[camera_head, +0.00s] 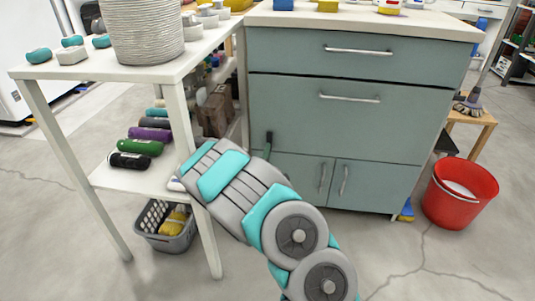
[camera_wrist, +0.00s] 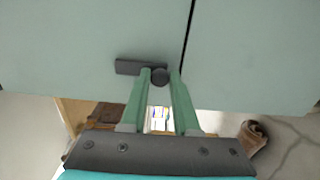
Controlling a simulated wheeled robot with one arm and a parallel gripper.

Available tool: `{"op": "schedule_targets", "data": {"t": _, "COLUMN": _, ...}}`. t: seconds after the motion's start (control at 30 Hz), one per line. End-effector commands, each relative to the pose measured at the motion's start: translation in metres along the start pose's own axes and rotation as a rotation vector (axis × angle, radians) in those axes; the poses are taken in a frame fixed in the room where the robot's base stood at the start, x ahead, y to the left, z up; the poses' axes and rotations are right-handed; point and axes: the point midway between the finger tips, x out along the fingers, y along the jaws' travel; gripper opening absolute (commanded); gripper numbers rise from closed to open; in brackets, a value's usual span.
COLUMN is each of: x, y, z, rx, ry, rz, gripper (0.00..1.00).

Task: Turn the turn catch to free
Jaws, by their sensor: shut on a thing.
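The turn catch (camera_wrist: 130,67) is a dark bar with a round knob on the grey-green cabinet front (camera_head: 335,120). In the wrist view the bar points left from the knob, beside a dark panel seam. In the head view the catch (camera_head: 268,139) shows as a small dark upright bar just above the left door. My gripper (camera_wrist: 160,78) has its two green fingers closed at the catch, one on each side of the round knob. The fingertips hide part of the catch.
A white table (camera_head: 95,70) with a ribbed pot (camera_head: 145,30) stands close on the left, with bottles on its lower shelf. A grey basket (camera_head: 165,240) is below. A red bucket (camera_head: 458,195) stands right of the cabinet. The floor in front is clear.

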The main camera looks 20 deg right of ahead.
Motion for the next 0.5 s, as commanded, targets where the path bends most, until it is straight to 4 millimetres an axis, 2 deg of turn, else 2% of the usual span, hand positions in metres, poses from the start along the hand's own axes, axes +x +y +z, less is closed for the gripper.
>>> {"op": "schedule_targets", "data": {"t": 0.23, "x": -0.0002, "y": -0.001, "z": -0.0002, "rx": -0.001, "ry": 0.001, "rz": -0.002, "gripper": 0.0}}
{"op": "schedule_targets", "data": {"t": 0.27, "x": -0.0002, "y": -0.001, "z": -0.0003, "rx": -0.001, "ry": 0.001, "rz": -0.002, "gripper": 0.3}}
{"op": "schedule_targets", "data": {"t": 0.5, "x": -0.0001, "y": -0.0005, "z": -0.0002, "rx": 0.0, "ry": 0.0, "rz": -0.001, "gripper": 0.57}}
